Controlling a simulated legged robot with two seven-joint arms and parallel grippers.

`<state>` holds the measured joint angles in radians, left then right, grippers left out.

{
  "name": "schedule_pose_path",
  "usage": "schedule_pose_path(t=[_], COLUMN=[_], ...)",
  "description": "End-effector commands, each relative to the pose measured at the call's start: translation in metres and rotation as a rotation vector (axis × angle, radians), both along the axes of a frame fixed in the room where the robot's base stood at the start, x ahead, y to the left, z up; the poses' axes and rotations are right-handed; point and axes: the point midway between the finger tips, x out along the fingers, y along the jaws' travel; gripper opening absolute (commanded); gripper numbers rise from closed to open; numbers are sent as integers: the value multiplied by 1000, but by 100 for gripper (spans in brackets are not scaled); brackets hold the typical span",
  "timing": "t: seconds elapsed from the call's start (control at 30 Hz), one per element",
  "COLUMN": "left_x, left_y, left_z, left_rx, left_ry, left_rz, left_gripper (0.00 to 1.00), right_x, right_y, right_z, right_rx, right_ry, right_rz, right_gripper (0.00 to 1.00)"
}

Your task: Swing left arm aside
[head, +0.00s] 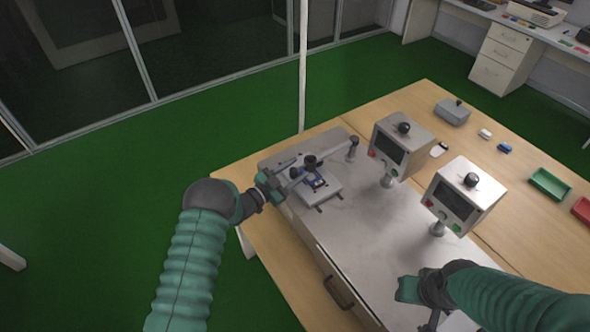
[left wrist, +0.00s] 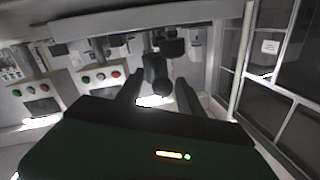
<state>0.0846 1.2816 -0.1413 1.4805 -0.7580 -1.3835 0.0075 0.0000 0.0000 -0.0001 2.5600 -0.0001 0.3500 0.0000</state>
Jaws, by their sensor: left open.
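My left arm comes in from the left in the head view. Its left gripper (head: 277,182) is at the left end of the metal bench top, beside a small test fixture (head: 316,188) with dark knobs and a blue part. In the left wrist view the left gripper (left wrist: 158,95) is open, with its two dark fingers apart. A dark knob (left wrist: 155,72) shows between or just beyond them; I cannot tell whether they touch it. My right gripper (head: 418,290) is over the front right of the bench top, and its jaws are not clear.
Two control boxes (head: 402,147) (head: 463,197) with screens and black knobs stand on the bench. A grey box (head: 452,112), a green tray (head: 549,185) and a red tray (head: 582,209) are farther right. Open green floor (head: 110,190) lies left of the table, before a glass partition (head: 215,45).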

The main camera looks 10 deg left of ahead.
Motion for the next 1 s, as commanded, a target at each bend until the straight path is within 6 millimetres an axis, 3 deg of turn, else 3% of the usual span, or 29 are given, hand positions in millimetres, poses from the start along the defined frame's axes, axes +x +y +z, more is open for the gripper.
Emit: schedule_pose_path(t=[0.13, 0.47, 1.0], left_x=[0, -1, -1], left_y=[1, 2, 2], left_z=[-1, -1, 0], left_rx=[0, 0, 1], left_ry=[0, 0, 0], left_rz=[1, 1, 1], left_gripper=[43, 0, 0], right_x=[0, 0, 0], right_y=[0, 0, 0], right_z=[0, 0, 0], right_rx=[0, 0, 0], right_ry=[0, 0, 0], right_rz=[0, 0, 0], right_gripper=[36, 36, 36])
